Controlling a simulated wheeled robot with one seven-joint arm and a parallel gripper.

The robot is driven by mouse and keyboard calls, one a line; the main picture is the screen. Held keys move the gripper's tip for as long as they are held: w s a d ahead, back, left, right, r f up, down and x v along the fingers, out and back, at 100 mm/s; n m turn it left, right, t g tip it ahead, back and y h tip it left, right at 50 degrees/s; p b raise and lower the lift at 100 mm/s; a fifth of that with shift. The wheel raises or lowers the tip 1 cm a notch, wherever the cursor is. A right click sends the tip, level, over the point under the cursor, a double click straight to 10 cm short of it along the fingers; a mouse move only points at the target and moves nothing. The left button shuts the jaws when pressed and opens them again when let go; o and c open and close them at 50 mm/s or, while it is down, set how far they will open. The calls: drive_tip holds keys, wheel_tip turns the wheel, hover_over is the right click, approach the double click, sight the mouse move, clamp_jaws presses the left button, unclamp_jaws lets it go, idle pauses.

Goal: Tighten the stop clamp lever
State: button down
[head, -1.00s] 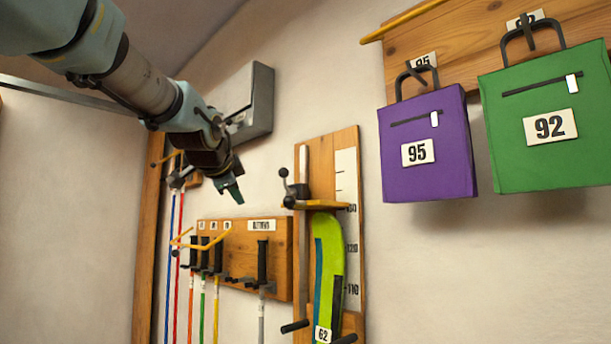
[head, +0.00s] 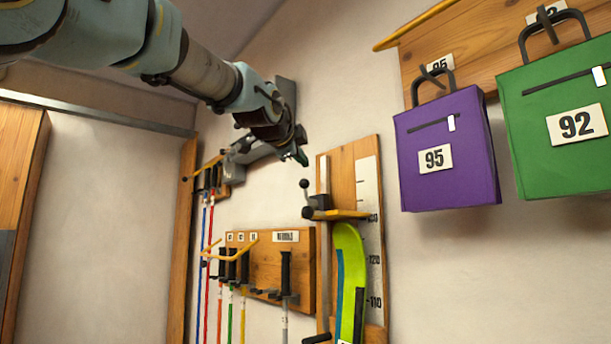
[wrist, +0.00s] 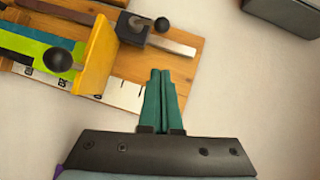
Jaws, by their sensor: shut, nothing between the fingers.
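The stop clamp is a dark block (head: 320,202) on a metal rail of the wooden measuring board (head: 335,165), with a yellow stop bar (head: 345,214) beside it. A black ball knob (head: 304,183) stands up from it on a thin lever, with another dark ball below. In the wrist view the clamp block (wrist: 133,28) has a black ball (wrist: 162,24) at its side, and a larger black ball (wrist: 57,60) shows nearer the camera, left of the yellow bar (wrist: 96,62). My gripper (head: 303,157) is shut and empty, above the clamp, its green fingertips (wrist: 160,74) apart from it.
A yellow-green ski piece (head: 350,275) stands under the stop bar. A grey wall box (head: 284,92) is behind my wrist. Poles hang on a rack (head: 268,262) at lower left; purple (head: 450,185) and green (head: 545,90) bags hang right. The wall between board and bags is clear.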

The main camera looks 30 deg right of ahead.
sight(306, 192)
drive_tip(key=shift+w+d+f+p, duration=0.35)
drive_tip(key=shift+w+d, duration=0.55)
drive_tip(key=shift+w, duration=0.65)
drive_tip(key=shift+w+d+f+p, duration=0.35)
drive_tip(key=shift+w+d, duration=0.55)
drive_tip(key=shift+w, duration=0.6)
drive_tip(key=shift+w+d+f+p, duration=0.35)
drive_tip(key=shift+w+d, duration=0.55)
drive_tip(key=shift+w, duration=0.65)
drive_tip(key=shift+r, duration=0.1)
drive_tip(key=shift+w+r+p, duration=0.1)
drive_tip(key=shift+w+p, duration=0.1)
drive_tip(key=shift+p, duration=0.15)
